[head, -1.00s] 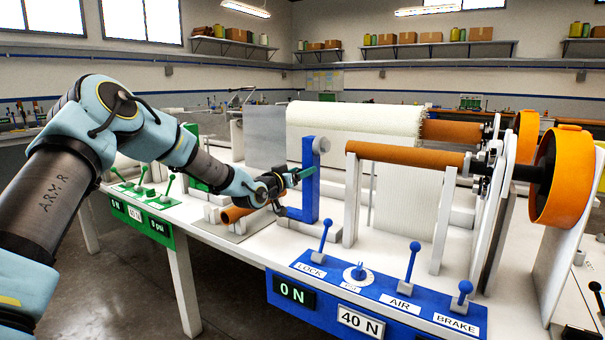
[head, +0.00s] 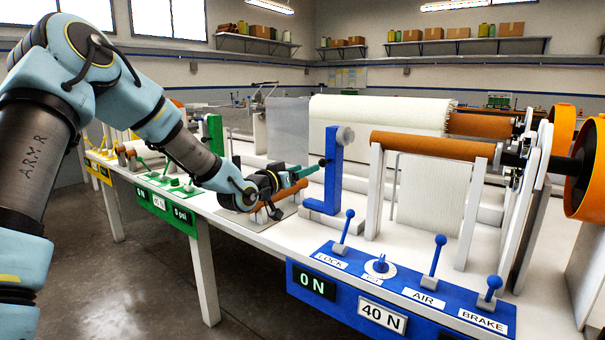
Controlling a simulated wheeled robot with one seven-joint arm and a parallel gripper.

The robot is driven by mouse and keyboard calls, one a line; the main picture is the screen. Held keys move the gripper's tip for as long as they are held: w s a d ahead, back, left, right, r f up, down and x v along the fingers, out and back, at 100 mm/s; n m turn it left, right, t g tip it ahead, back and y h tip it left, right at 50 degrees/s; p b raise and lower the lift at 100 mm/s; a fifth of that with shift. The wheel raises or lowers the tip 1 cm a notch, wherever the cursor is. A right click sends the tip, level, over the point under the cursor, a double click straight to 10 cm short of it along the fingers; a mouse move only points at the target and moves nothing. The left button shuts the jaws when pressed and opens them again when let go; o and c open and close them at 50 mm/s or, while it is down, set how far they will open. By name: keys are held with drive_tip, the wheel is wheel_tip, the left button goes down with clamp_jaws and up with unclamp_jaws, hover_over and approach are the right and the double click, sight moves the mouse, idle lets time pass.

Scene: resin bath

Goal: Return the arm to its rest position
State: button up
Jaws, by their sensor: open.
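My arm reaches in from the left, bent at a raised elbow, over the white bench (head: 258,238). My gripper (head: 284,192) is open, in front of an orange-brown roll (head: 295,188) lying on low supports, and hides part of it. I cannot tell whether it touches the roll. A teal bar (head: 310,171) shows between my gripper and the blue upright bracket (head: 333,170). I cannot tell which it belongs to.
A blue panel (head: 400,300) with several levers is at the front right, a green panel (head: 158,200) at left. A larger orange-brown roller (head: 430,146) on white posts stands right of the bracket. Open floor (head: 150,285) lies in front of the bench.

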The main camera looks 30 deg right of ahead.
idle(0.5)
drive_tip(key=w+a+f+n+y+p, duration=0.15)
drive_tip(key=a+y, duration=0.25)
drive_tip(key=a, duration=0.5)
drive_tip(key=w+a+f+n+y+p, duration=0.1)
drive_tip(key=a+f+y, duration=0.25)
drive_tip(key=a, duration=0.65)
drive_tip(key=w+a+f+n+y+p, duration=0.15)
drive_tip(key=a+y, duration=0.25)
drive_tip(key=a, duration=0.5)
drive_tip(key=s+a+r+n+g+y+p, duration=0.1)
drive_tip(key=s+a+n+g+y, duration=0.1)
drive_tip(key=s+a, duration=0.6)
drive_tip(key=s+a+n+g+y+p, duration=0.1)
drive_tip(key=s+a+n+g+y, duration=0.1)
drive_tip(key=s+a, duration=0.7)
drive_tip(key=a+n+y, duration=0.1)
drive_tip(key=a+n, duration=0.1)
drive_tip(key=a, duration=0.5)
drive_tip(key=shift+s+a+r+n, duration=0.15)
drive_tip(key=shift+a+r+n, duration=0.2)
drive_tip(key=shift+a+n, duration=0.05)
